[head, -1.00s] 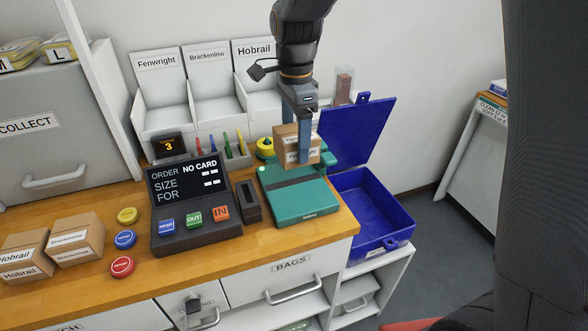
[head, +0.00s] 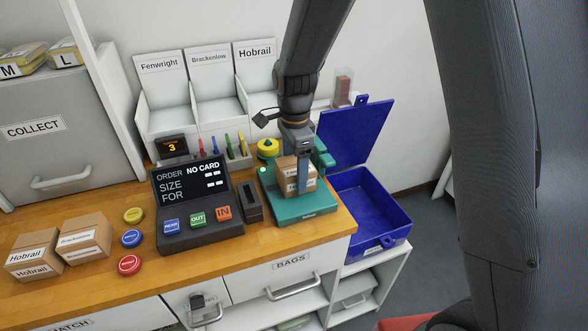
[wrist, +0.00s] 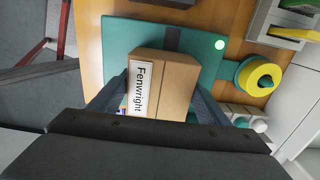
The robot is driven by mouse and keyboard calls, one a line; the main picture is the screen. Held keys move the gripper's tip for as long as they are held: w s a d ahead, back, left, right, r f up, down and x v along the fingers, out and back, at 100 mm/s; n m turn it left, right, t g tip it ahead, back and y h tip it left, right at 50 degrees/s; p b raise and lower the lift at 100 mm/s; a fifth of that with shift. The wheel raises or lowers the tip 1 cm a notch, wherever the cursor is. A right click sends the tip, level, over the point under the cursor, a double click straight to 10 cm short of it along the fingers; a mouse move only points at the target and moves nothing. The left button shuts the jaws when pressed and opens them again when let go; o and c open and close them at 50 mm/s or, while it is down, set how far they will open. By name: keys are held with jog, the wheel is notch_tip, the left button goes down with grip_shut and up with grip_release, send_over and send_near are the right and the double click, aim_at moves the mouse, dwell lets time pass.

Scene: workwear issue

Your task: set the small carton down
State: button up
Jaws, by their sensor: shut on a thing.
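The small carton (head: 290,174) is a brown box with a white label; the wrist view shows the carton (wrist: 168,82) labelled Fenwright. My gripper (head: 303,175) is shut on it, one finger on each side. The carton is over the green flat device (head: 305,211) on the counter, low at its surface. I cannot tell whether its underside touches. The green device (wrist: 118,40) also shows around the carton in the wrist view, with a lit green dot at a corner.
A dark order console (head: 200,235) and a small black slotted block (head: 249,200) stand left of the green device. An open blue case (head: 372,215) is at the right. Two Hobrail and Brackenlow cartons (head: 82,238) sit at the left.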

aim_at(295, 164)
jog(key=shift+f, duration=0.1)
jog(key=o, duration=1.2)
notch_tip(295, 164, up, 12)
jog(key=b, duration=0.4)
jog(key=s+d+f+n, duration=0.4)
jog(key=s+d+n, duration=0.3)
jog(key=s+d+f+n+t, duration=0.1)
jog(key=s+d+f+n, duration=0.4)
jog(key=s+d+n, duration=0.2)
jog(key=shift+s+d+f+n+t, duration=0.3)
jog(key=shift+s+d+n, duration=0.1)
jog(key=shift+s, duration=0.2)
jog(key=shift+f+b, duration=0.3)
jog(key=shift+f, duration=0.3)
